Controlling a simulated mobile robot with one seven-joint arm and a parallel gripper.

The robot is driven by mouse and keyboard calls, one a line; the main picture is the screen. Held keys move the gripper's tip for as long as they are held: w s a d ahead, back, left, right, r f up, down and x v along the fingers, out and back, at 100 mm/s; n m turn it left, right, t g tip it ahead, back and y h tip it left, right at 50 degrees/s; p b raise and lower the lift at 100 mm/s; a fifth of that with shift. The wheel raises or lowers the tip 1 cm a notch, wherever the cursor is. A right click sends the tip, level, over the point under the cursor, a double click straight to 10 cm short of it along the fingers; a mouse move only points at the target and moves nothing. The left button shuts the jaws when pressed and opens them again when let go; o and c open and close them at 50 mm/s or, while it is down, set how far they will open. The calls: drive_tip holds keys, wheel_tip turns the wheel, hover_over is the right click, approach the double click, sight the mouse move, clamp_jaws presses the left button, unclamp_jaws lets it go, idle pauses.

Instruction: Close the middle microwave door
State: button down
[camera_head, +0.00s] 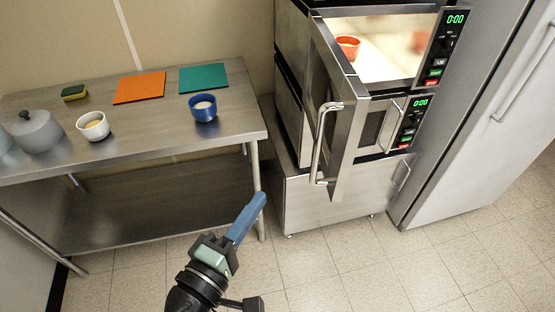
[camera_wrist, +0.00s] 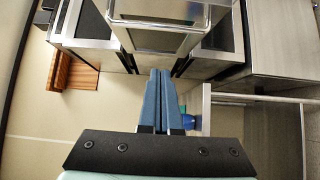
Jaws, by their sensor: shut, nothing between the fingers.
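In the head view, the open microwave door (camera_head: 345,105) is hinged on its left and swung out toward me. Its vertical bar handle (camera_head: 319,145) is on the door's near edge. Behind it is the lit microwave cavity (camera_head: 385,45) with a red bowl (camera_head: 348,46) inside. My gripper (camera_head: 261,199) is shut and empty, low and left of the door, in front of the table's right leg and apart from the handle. In the wrist view, my gripper (camera_wrist: 160,72) has its blue fingers together, and the metal handle (camera_wrist: 160,22) shows beyond the fingertips.
A closed microwave (camera_head: 375,128) is below the open one. A fridge (camera_head: 470,130) stands to the right. The steel table (camera_head: 150,130) at left holds a blue bowl (camera_head: 203,108), a white bowl (camera_head: 93,126), a pot (camera_head: 36,132) and mats. The floor (camera_head: 340,265) in front is clear.

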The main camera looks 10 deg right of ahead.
drive_tip(key=s+d+p+x, duration=0.1)
drive_tip(key=d+p+x, duration=0.1)
drive_tip(key=x, duration=1)
drive_tip(key=shift+s+d+p, duration=0.2)
drive_tip(key=shift+d+p, duration=0.1)
drive_tip(key=shift+p, duration=0.6)
drive_tip(key=shift+d+f, duration=0.1)
